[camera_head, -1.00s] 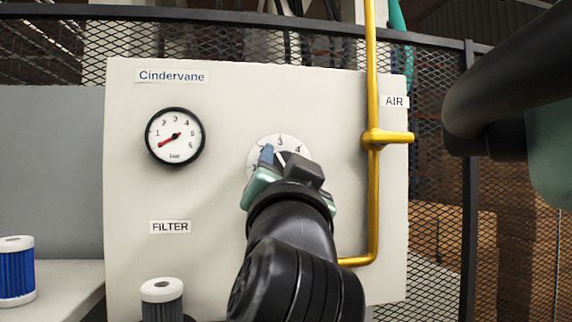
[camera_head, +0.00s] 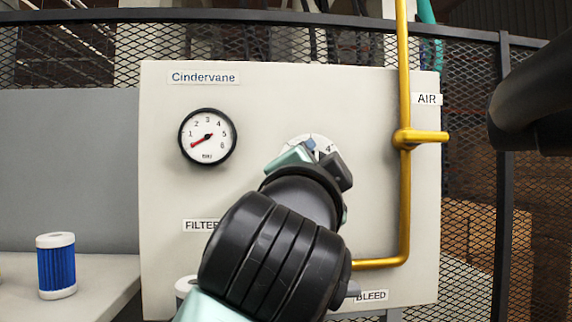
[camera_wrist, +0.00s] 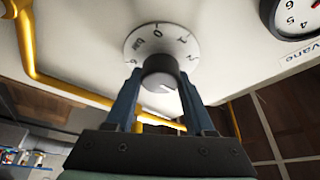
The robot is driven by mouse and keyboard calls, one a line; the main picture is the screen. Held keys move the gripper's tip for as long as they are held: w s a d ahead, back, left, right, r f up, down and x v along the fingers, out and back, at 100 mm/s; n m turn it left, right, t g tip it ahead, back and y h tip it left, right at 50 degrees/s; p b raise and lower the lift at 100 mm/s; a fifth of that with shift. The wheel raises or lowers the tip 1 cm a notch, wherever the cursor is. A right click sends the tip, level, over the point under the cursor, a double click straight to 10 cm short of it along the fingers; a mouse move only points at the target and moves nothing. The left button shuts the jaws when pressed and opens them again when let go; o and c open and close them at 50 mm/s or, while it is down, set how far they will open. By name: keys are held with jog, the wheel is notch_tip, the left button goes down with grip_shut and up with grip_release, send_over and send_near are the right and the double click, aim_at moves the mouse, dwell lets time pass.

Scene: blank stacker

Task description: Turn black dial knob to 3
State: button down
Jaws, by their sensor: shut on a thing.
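The black dial knob (camera_wrist: 160,72) shows in the wrist view with a grey face and a white mark pointing to the lower right of the picture. It sits on a round white numbered dial plate (camera_wrist: 187,45), seen upside down. My gripper (camera_wrist: 160,85) has one finger on each side of the knob and is shut on it. In the head view my gripper (camera_head: 318,152) covers the knob and most of the dial plate (camera_head: 304,138). Only the plate's upper edge shows, with a 4 at its right. I cannot tell which number the knob's mark meets.
A round gauge (camera_head: 207,137) on the pale panel (camera_head: 160,260) has its red needle at lower left, below 1. A yellow pipe with a handle (camera_head: 425,137) runs close right of my arm. A blue filter (camera_head: 57,266) stands on the left ledge.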

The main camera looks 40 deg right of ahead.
dwell(0.3)
jog(key=shift+c, duration=1.3)
grip_release()
jog(key=shift+f, duration=0.1)
